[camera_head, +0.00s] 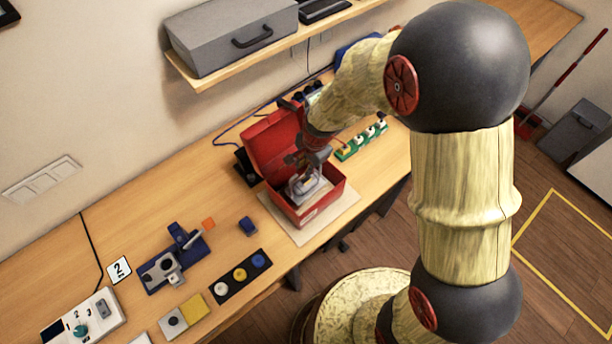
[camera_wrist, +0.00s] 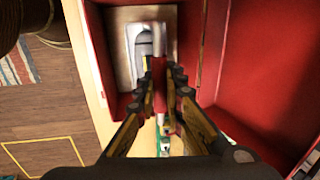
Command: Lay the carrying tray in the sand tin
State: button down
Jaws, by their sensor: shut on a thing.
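The sand tin appears to be the open red metal box (camera_head: 325,203) on the bench, its lid (camera_head: 272,142) tilted up at the back; its red inside also shows in the wrist view (camera_wrist: 275,65). The carrying tray (camera_head: 316,190) is a light grey piece with an upright handle, within the tin's opening; it also shows in the wrist view (camera_wrist: 123,50). My gripper (camera_head: 297,160) reaches down into the opening from above, its fingers (camera_wrist: 163,82) shut on the tray's handle. Whether the tray touches the tin's floor I cannot tell.
The tin stands on a pale mat (camera_head: 345,207). A green strip with white round parts (camera_head: 362,140) lies behind it to the right. A black strip with coloured discs (camera_head: 240,275) and a blue fixture (camera_head: 172,260) lie to the left. A shelf with a grey case (camera_head: 232,38) hangs above.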

aim_at(305, 178)
jog(key=shift+w+f, duration=0.1)
jog(key=shift+f, duration=2.3)
jog(key=shift+f+b, duration=0.1)
jog(key=shift+b, duration=0.25)
jog(key=c, duration=2)
grip_release()
jog(key=shift+o, duration=0.6)
